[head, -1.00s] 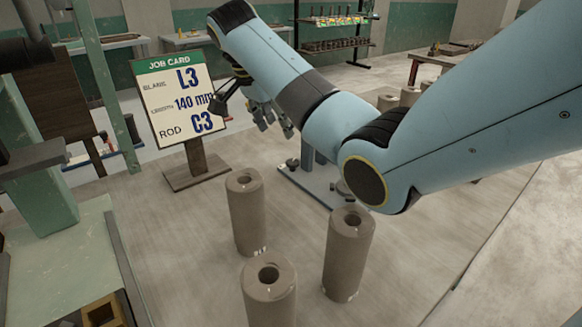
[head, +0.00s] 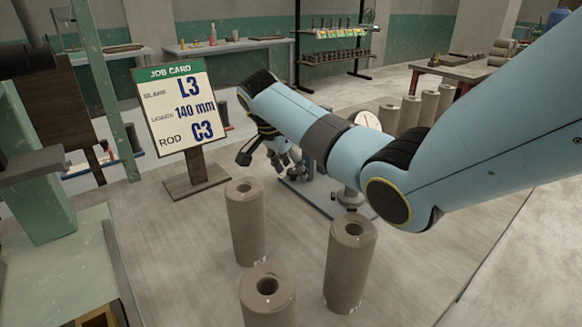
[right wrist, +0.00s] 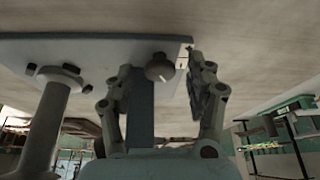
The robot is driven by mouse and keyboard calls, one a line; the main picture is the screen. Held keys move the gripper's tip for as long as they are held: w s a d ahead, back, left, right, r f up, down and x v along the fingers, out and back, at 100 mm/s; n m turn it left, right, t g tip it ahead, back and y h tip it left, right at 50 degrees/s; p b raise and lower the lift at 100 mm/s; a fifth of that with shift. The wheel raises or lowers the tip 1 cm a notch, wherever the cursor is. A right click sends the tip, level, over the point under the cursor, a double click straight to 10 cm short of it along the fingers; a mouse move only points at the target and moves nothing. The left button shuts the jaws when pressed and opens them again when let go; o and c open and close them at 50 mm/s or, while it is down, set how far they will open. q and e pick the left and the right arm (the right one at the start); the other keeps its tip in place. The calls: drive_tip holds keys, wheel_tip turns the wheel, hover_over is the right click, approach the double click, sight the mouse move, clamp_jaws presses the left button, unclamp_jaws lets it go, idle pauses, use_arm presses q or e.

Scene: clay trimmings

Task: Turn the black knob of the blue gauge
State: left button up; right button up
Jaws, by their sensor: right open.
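The blue gauge shows in the head view as a pale blue base plate (head: 322,203) on the table with a white dial (head: 367,120) behind my right arm; much of it is hidden. In the right wrist view, its plate (right wrist: 95,47) spans the upper left and the rounded dark knob (right wrist: 160,67) shows near the plate's edge, in front of a blue-grey upright. My right gripper (head: 283,160) is open and low at the gauge's left side. In the wrist view, its fingers (right wrist: 155,88) stand on either side of the knob, with visible gaps. My left gripper is not in view.
Three clay cylinders (head: 246,228) stand in front of the gauge, and several more (head: 410,112) stand behind it. A job card (head: 176,108) on a wooden stand is to the left. A grey post (right wrist: 48,125) rises from the plate. The table's right side is clear.

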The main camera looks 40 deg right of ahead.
clamp_jaws()
drive_tip(key=shift+r+m, duration=0.1)
drive_tip(key=shift+m, duration=0.2)
drive_tip(key=shift+w+m+g+p, duration=0.1)
drive_tip(key=shift+m+g+p, duration=0.45)
drive_tip(key=shift+m, duration=0.35)
drive_tip(key=shift+w+m+g, duration=0.1)
drive_tip(key=shift+m+g, duration=0.45)
drive_tip(key=shift+m, duration=1.05)
drive_tip(key=shift+y, duration=0.3)
unclamp_jaws()
